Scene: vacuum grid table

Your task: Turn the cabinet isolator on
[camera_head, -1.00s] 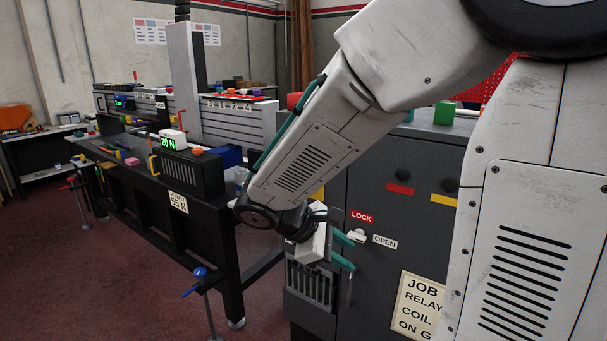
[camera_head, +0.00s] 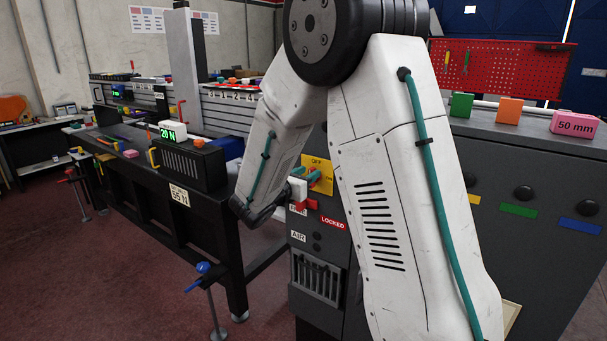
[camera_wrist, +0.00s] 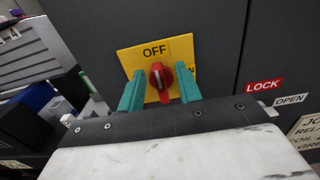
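The cabinet isolator is a red rotary knob (camera_wrist: 160,76) on a yellow plate (camera_wrist: 133,58) fixed to the dark cabinet face. The word OFF is above the knob, and a partly hidden label ending in N is at its right. The knob's pale mark stands about upright, toward OFF. My gripper (camera_wrist: 160,88) is open, with one teal finger left and one right of the knob. A gap shows on both sides, and I cannot tell the depth. In the head view the yellow plate (camera_head: 318,163) is partly behind my gripper (camera_head: 313,181).
A red LOCK label (camera_wrist: 264,86) and a white OPEN label (camera_wrist: 290,99) are right of the isolator in the wrist view. The head view shows a LOCKED label (camera_head: 333,223) below the plate. A black bench (camera_head: 205,213) stands close at the left.

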